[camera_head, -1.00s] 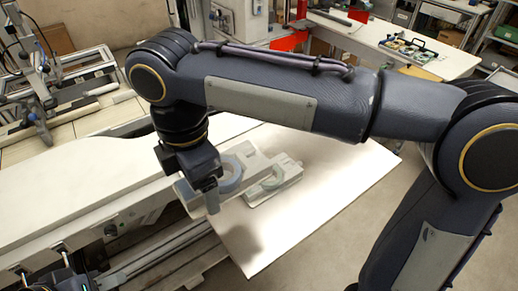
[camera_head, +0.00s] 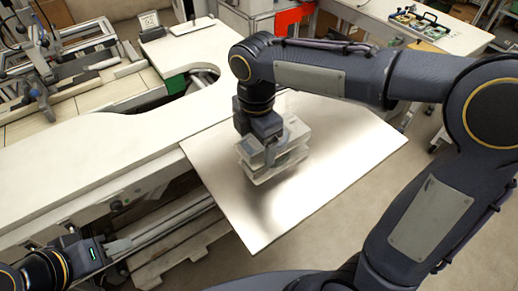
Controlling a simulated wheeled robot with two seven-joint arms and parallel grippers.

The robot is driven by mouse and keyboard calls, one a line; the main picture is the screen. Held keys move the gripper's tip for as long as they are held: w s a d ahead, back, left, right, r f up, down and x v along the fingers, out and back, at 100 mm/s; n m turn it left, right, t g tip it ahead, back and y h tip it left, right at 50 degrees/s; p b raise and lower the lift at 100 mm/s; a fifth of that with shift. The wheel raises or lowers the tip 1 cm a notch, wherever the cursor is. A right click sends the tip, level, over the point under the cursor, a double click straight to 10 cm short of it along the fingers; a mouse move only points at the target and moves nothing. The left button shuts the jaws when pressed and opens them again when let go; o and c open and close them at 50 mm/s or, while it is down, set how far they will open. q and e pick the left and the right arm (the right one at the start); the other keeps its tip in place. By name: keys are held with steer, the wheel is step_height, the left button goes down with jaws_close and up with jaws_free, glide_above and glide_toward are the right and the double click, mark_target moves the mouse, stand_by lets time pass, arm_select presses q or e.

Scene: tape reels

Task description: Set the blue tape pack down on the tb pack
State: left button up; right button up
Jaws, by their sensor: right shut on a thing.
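The blue tape pack (camera_head: 297,130) is a pale, boxy holder; my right gripper covers most of it and its blue ring. The tb pack (camera_head: 272,171) is a similar pale holder with a greenish part, on the metal sheet. My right gripper (camera_head: 269,156) is shut on the blue tape pack and holds it directly over the tb pack. The two look stacked or nearly so; I cannot tell whether they touch. My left gripper (camera_head: 118,246) is low at the left, far from both packs; its jaw state is unclear.
The shiny metal sheet (camera_head: 340,160) is bare around the packs. A pale curved counter (camera_head: 110,160) runs along its left side. A white table (camera_head: 400,40) with a small tray (camera_head: 418,20) stands at the back right.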

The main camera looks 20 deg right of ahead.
steer(key=shift+w+d+f, duration=0.1)
steer(key=shift+d+f, duration=0.05)
steer(key=shift+f, duration=0.8)
steer(key=shift+w+d+f, duration=0.1)
steer(key=shift+d+f, duration=0.05)
steer(key=shift+f, duration=0.8)
steer(key=shift+f, duration=0.2)
steer(key=o, duration=1.1)
step_height(320, 180, up, 12)
steer(key=shift+f+p, duration=0.2)
steer(key=shift+p, duration=0.15)
steer(key=shift+s+r, duration=0.1)
steer(key=shift+r, duration=0.35)
